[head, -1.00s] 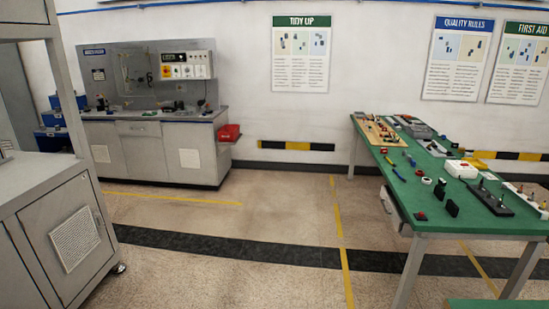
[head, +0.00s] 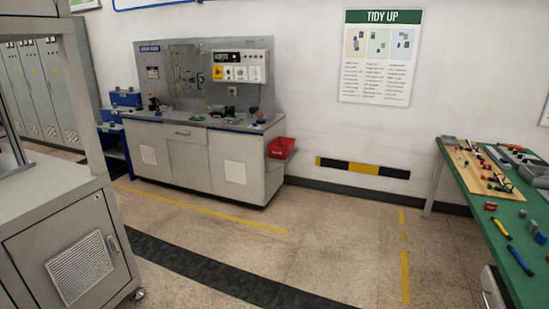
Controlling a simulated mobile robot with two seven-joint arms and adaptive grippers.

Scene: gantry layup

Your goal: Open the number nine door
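Tall grey locker doors (head: 45,88) stand in a row at the far left of the head view, partly hidden by the grey frame in front of them. No number can be read on any of them, so I cannot tell which door is number nine. The doors that show look shut. Neither of my grippers is in view.
A grey cabinet on casters (head: 72,245) stands close at the left. A workbench with a control panel (head: 205,165) is against the back wall, with a red bin (head: 281,148) at its side. A green-topped table (head: 515,235) is at the right. The middle floor (head: 300,240) is clear.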

